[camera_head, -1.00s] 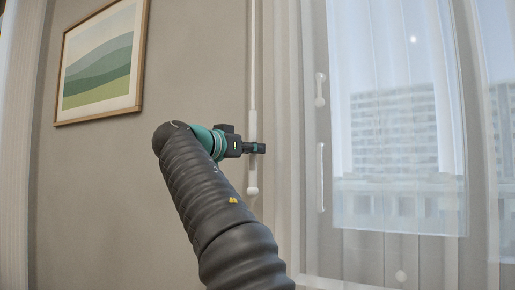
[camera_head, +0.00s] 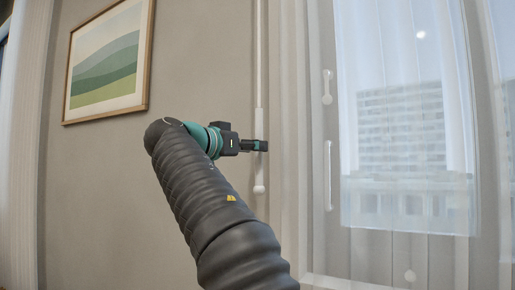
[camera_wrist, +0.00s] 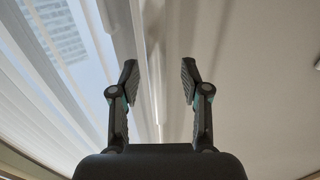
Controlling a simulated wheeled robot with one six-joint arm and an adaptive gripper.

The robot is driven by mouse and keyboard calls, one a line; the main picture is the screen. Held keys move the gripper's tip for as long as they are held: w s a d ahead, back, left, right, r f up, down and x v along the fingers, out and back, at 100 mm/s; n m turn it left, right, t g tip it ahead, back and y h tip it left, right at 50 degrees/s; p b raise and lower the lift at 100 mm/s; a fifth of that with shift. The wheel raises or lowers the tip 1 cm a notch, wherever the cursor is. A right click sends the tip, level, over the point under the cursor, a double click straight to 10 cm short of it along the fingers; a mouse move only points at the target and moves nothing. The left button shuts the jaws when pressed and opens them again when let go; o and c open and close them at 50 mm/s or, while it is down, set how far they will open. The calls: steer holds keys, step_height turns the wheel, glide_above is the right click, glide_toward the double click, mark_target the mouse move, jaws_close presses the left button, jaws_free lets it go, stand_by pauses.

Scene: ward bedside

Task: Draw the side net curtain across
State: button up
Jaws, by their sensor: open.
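A sheer white net curtain (camera_head: 408,205) hangs in folds over the window at the right; it also shows at the left of the wrist view (camera_wrist: 50,98). A thin white rod (camera_head: 260,70) with a rounded lower end hangs against the wall at the curtain's left side. My gripper (camera_head: 262,146) is at the rod's lower part and hides a short piece of it. In the wrist view, my gripper (camera_wrist: 159,80) is open, and the pale rod (camera_wrist: 156,100) appears between its two fingers. I cannot tell whether either finger touches it.
A framed landscape picture (camera_head: 106,62) hangs on the beige wall to the left. Two white handles (camera_head: 328,175) are on the window frame behind the net. A pale curtain (camera_head: 22,150) hangs at the far left.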

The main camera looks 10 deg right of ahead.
steer(key=v, duration=0.9)
steer(key=shift+a, duration=0.3)
steer(key=shift+s, duration=0.15)
